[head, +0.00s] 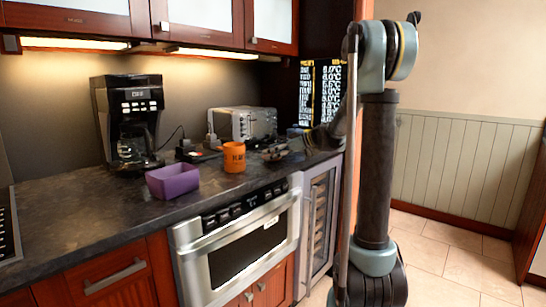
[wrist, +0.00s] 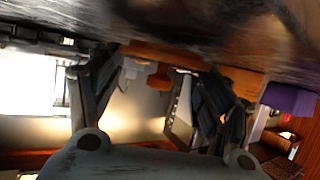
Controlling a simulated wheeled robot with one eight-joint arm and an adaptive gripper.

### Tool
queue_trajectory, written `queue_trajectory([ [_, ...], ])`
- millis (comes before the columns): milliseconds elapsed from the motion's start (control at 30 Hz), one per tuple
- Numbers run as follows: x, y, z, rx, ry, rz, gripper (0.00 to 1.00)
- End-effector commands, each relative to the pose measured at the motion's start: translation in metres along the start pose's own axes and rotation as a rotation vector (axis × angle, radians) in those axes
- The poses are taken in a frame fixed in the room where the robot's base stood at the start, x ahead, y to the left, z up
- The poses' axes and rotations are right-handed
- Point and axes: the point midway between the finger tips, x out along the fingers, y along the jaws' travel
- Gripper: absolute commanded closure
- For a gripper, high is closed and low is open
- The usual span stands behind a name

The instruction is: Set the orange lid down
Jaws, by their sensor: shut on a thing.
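My gripper (head: 284,150) is low over the right end of the dark counter, to the right of the orange mug (head: 234,157). In the wrist view, which is upside down, my gripper (wrist: 162,76) is shut on the orange lid (wrist: 165,54). The lid shows as a flat orange strip with a small knob between the fingers, close to the counter surface. I cannot tell whether it touches the counter. In the head view I cannot make out the lid, as the gripper covers that area.
A purple box (head: 173,181) stands left of the mug, and also shows in the wrist view (wrist: 290,98). A toaster (head: 243,124) stands behind the mug and gripper. A coffee maker (head: 128,120) is at the back left. The counter's front left (head: 80,220) is clear.

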Motion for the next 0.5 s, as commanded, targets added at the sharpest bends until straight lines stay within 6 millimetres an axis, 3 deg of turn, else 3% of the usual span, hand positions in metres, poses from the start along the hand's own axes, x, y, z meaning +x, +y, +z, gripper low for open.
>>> queue_trajectory([
  [300,0.003,-0.0005,0.007,0.0,0.0,0.0,0.52],
  [333,0.003,-0.0005,0.007,0.0,0.0,0.0,0.24],
  [400,0.003,-0.0005,0.0069,0.0,0.0,0.0,0.08],
  [500,0.003,-0.0005,0.0068,0.0,0.0,0.0,0.08],
])
